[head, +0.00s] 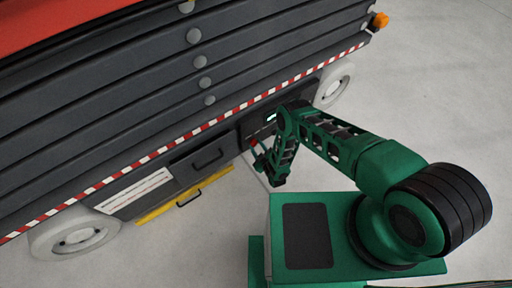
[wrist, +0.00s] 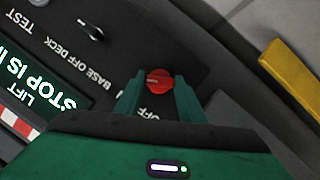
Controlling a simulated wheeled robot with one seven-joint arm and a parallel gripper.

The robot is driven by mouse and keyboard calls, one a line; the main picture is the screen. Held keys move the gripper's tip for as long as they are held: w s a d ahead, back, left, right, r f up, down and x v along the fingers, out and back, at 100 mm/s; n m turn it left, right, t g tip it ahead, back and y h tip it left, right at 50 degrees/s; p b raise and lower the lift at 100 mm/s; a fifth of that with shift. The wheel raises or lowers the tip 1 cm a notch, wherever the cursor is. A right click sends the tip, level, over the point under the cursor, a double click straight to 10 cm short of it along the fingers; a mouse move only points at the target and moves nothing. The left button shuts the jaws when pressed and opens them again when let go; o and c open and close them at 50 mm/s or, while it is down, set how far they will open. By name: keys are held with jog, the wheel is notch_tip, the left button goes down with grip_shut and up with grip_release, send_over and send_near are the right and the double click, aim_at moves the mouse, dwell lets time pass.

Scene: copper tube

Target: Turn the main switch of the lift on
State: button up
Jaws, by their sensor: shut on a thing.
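The lift (head: 130,110) fills the left and top of the head view, with dark grey folded beams and a red-and-white striped edge. Its red switch knob (wrist: 159,80) is on the dark control panel (wrist: 130,62) in the wrist view. My gripper (wrist: 158,88) has a green finger on each side of the knob and is shut on it. Part of an "OFF" label shows just below the knob; the rest is hidden by my gripper. In the head view my gripper (head: 258,154) is at the lift's side, and a small red spot shows at its tips.
A black selector (wrist: 91,31) labelled "BASE OFF DECK" sits left of the knob. A lit display (wrist: 60,98) reads "LIFT STOP IS", cut off. A yellow bar (wrist: 291,70) is at right. Lift wheels (head: 78,240) stand on open grey floor (head: 440,110).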

jog(key=o, duration=1)
jog(key=shift+o, duration=0.2)
jog(key=v, duration=1)
jog(key=shift+s, duration=0.4)
jog(key=shift+d, duration=0.1)
